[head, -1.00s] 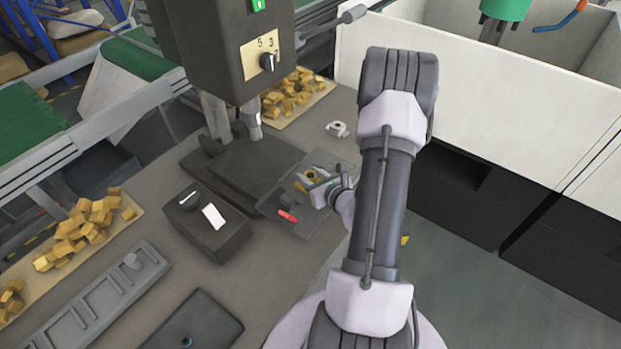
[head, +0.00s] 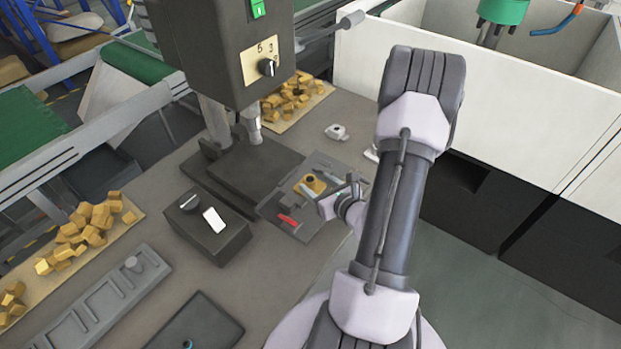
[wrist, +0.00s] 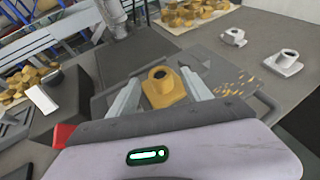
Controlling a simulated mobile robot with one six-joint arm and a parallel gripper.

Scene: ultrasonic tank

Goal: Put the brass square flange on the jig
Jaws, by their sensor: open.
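The brass square flange (head: 311,184) sits on the grey jig plate (head: 273,207) in front of the drill press, its round dark-holed collar facing up. In the wrist view the flange (wrist: 163,90) lies between the two fingers of my gripper (wrist: 160,77), which is open with a gap visible on both sides. In the head view my gripper (head: 332,190) is just right of and nearer than the flange. A red clamp handle (head: 288,220) lies at the front of the jig. The flange's underside is hidden, so I cannot tell how exactly it seats.
The drill press (head: 210,50) stands behind the jig. A black control box (head: 210,228) is to the left. Light grey flanged parts (wrist: 285,63) lie to the right. Brass pieces (head: 290,98) fill a tray at the back. A white-walled tank (head: 480,90) stands right.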

